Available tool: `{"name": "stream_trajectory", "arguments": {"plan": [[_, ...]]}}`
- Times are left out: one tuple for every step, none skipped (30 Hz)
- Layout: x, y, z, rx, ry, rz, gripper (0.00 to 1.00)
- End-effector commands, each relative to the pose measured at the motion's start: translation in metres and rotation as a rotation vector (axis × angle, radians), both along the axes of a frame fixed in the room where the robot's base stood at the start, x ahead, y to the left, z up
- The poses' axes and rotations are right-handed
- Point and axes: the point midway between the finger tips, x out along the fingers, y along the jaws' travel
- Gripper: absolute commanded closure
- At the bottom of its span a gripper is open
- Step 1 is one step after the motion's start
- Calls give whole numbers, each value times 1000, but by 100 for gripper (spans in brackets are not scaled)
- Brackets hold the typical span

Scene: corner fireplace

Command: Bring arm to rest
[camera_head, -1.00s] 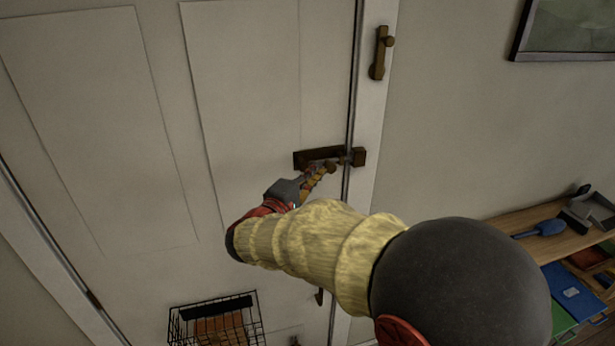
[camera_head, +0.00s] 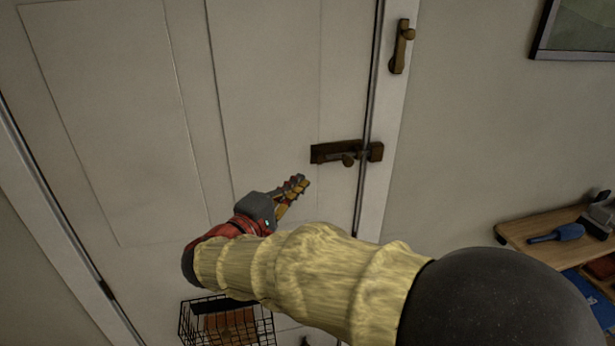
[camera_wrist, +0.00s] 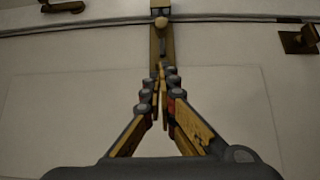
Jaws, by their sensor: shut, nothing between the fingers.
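My gripper (camera_head: 301,184) is in front of the white door (camera_head: 258,90), a little below and left of the brass bolt latch (camera_head: 340,153). It is empty, and its fingers are together at the tips. In the head view a gap shows between the fingertips and the latch. In the wrist view, the shut fingers (camera_wrist: 162,72) point at the latch (camera_wrist: 161,24), whose round knob lies just beyond the tips. My arm reaches in from the lower right.
A second brass fitting (camera_head: 401,46) is on the door frame above. A wire basket (camera_head: 268,325) hangs low on the door. At right stands a wooden shelf (camera_head: 512,232) with a blue brush (camera_head: 556,234). A picture frame (camera_head: 541,40) hangs upper right.

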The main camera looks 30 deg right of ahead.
Motion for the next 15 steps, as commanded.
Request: {"name": "stream_trajectory", "arguments": {"plan": [[-2, 5, 0, 0, -1, 2, 100], [-4, 7, 0, 0, -1, 1, 100], [-5, 9, 0, 0, -1, 0, 100], [-6, 10, 0, 0, 0, 0, 100], [-7, 11, 0, 0, 0, -1, 100], [-7, 12, 0, 0, 0, -1, 100], [-8, 12, 0, 0, 0, -1, 100], [-8, 13, 0, 0, 0, -1, 100], [-8, 13, 0, 0, 0, -1, 100], [-8, 13, 0, 0, 0, -1, 100], [-8, 13, 0, 0, 0, -1, 100], [-8, 13, 0, 0, 0, -1, 100], [-8, 13, 0, 0, 0, -1, 100], [-8, 13, 0, 0, 0, -1, 100], [-8, 13, 0, 0, 0, -1, 100]]}}
